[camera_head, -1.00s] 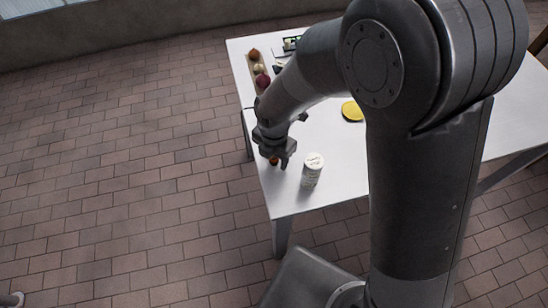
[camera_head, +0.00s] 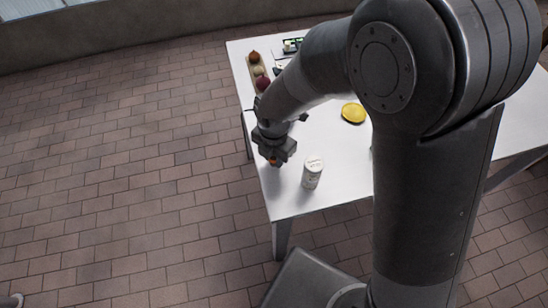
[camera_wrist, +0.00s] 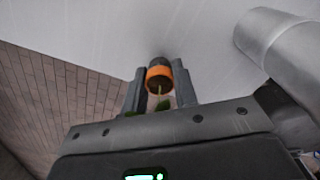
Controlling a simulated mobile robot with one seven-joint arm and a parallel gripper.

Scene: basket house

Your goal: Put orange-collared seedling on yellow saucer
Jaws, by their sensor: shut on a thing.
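The orange-collared seedling (camera_wrist: 159,77) is between my gripper's fingers in the wrist view, with its orange band, dark end and some green leaf showing. In the head view only a small orange part (camera_head: 274,162) of it shows below my gripper (camera_head: 274,157). My gripper is shut on it, near the table's left edge; I cannot tell whether the seedling still touches the table. The yellow saucer (camera_head: 353,113) lies on the table farther back and to the right, and nothing is on it.
A white can (camera_head: 312,172) stands on the white table (camera_head: 325,135) just right of my gripper. A tray (camera_head: 251,75) of round, fruit-like things lies at the back left, with small dark items beside it. The table between can and saucer is clear.

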